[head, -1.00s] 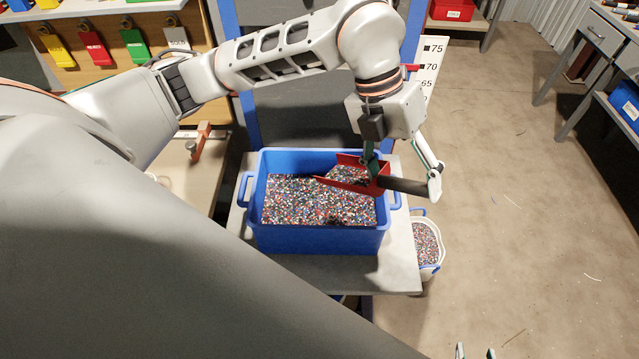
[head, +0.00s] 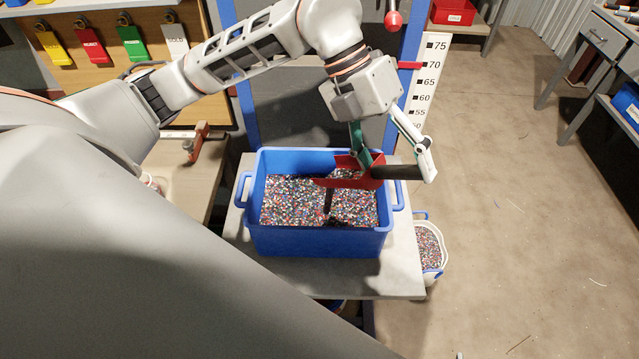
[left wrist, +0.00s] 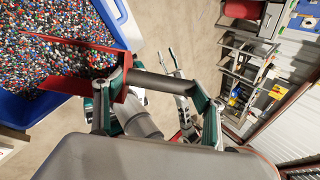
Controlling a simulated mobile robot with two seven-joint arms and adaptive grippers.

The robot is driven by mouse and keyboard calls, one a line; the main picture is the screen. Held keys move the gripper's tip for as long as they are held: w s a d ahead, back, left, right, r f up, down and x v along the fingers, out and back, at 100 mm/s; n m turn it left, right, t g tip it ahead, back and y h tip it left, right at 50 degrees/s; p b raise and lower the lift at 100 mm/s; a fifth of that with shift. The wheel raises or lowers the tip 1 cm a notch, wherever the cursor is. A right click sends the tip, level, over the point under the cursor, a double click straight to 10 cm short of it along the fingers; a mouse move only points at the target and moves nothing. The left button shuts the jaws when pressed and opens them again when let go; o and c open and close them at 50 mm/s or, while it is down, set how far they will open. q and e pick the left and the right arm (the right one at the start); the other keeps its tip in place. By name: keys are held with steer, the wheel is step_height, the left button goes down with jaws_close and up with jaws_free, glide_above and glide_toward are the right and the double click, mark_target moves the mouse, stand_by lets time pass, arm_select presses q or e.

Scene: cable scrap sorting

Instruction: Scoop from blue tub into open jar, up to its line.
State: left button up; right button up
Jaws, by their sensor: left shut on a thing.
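The blue tub (head: 318,240) stands on a grey table and holds mixed coloured granules (head: 290,200). My left gripper (head: 396,170) is shut on the dark handle (head: 402,173) of a red scoop (head: 360,180). The scoop is over the tub's back right part. In the left wrist view the scoop (left wrist: 62,86) has granules heaped at its handle end. A dark streak lies below its front edge; I cannot tell whether it is falling granules or shadow. My right gripper barely shows at the head view's bottom edge (head: 459,355). I cannot make out the open jar.
A white pail (head: 430,250) of granules is right of the grey table (head: 400,275). A numbered scale board (head: 427,85) and blue post (head: 405,60) stand behind the tub. Coloured tags (head: 90,45) hang at back left. Floor at right is mostly clear.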

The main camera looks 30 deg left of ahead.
stand_by(0.4)
arm_select(q)
steer(key=shift+a, duration=0.2)
steer(key=shift+a+r+h+b, duration=0.2)
steer(key=shift+a+h+b, duration=0.3)
steer(key=shift+b, duration=0.25)
steer(key=shift+w+a+r+h+b, duration=0.1)
steer(key=shift+a+r+h+b, duration=0.35)
steer(key=shift+a+b, duration=0.2)
steer(key=shift+a+r+h, duration=0.15)
steer(key=shift+h, duration=0.1)
